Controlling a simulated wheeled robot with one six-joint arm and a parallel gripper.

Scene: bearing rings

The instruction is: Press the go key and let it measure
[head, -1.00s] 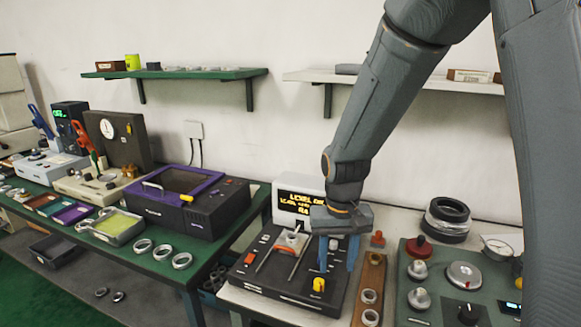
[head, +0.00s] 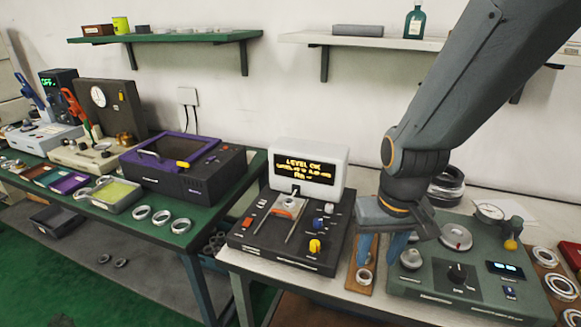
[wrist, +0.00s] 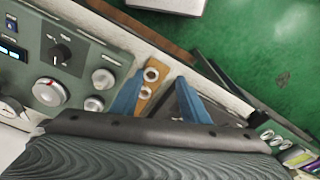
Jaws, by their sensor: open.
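The black measuring instrument (head: 262,240) stands on the white bench, with a ring-like part on its slide. Its display (head: 305,167) is lit and reads "LEVEL OK" above smaller text I cannot read surely. No label marking a go key is readable. My gripper (head: 379,262) is open and empty, pointing down right of the instrument, over the wooden ring strip. In the wrist view the strip (wrist: 143,106) with its rings shows between my fingers (wrist: 158,95).
A green panel (head: 425,278) with a black dial (head: 457,273), silver knobs and a small lit display stands just right of my gripper. Dark stacked rings (head: 447,184) are behind it. A purple-lidded machine (head: 185,165) stands on the green bench at left.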

